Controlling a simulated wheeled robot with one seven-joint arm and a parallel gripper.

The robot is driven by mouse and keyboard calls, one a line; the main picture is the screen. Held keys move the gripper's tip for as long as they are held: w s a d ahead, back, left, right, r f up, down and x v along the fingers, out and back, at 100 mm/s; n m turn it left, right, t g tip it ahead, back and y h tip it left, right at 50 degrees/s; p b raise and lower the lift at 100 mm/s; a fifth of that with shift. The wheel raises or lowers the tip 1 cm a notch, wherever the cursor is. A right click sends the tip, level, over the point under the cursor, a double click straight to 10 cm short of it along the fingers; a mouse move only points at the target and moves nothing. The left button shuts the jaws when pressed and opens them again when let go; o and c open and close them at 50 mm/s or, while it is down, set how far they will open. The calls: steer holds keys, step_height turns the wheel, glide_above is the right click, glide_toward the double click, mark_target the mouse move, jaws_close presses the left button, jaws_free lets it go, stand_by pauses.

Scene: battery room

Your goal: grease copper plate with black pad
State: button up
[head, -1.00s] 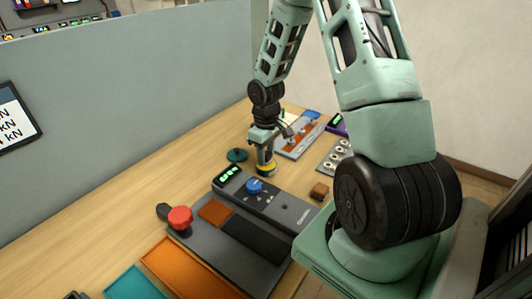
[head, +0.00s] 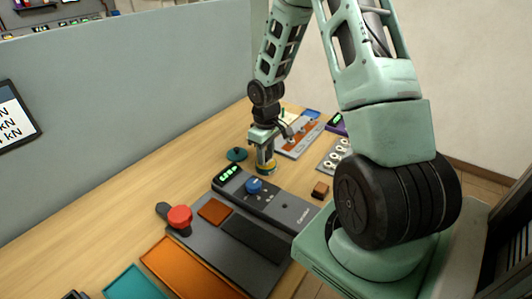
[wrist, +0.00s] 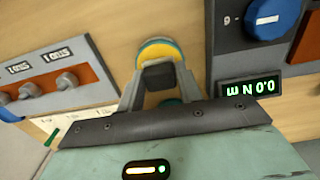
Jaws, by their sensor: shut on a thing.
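My gripper (head: 265,158) is shut on a small black pad (wrist: 158,76), which shows between the fingertips in the wrist view. Just beneath is a round pot with yellow contents (wrist: 160,48); it also shows in the head view (head: 266,170). The pad overlaps the pot in the wrist view, and I cannot tell whether they touch. A copper-brown plate (head: 214,211) lies on the grey unit in front. Another copper-coloured strip with grey posts is on the panel at the back (wrist: 92,72). I cannot tell which is the copper plate.
A grey device with a blue knob (head: 254,186) and green display stands before the gripper. A red knob (head: 180,217), an orange tray (head: 185,268) and a teal tray (head: 133,284) are nearer. A teal disc (head: 237,155) and brown block (head: 320,189) flank the pot. Left table is clear.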

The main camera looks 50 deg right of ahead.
steer(key=shift+f, duration=0.4)
stand_by(1.3)
steer(key=shift+r+p, duration=3.2)
steer(key=shift+r, duration=0.35)
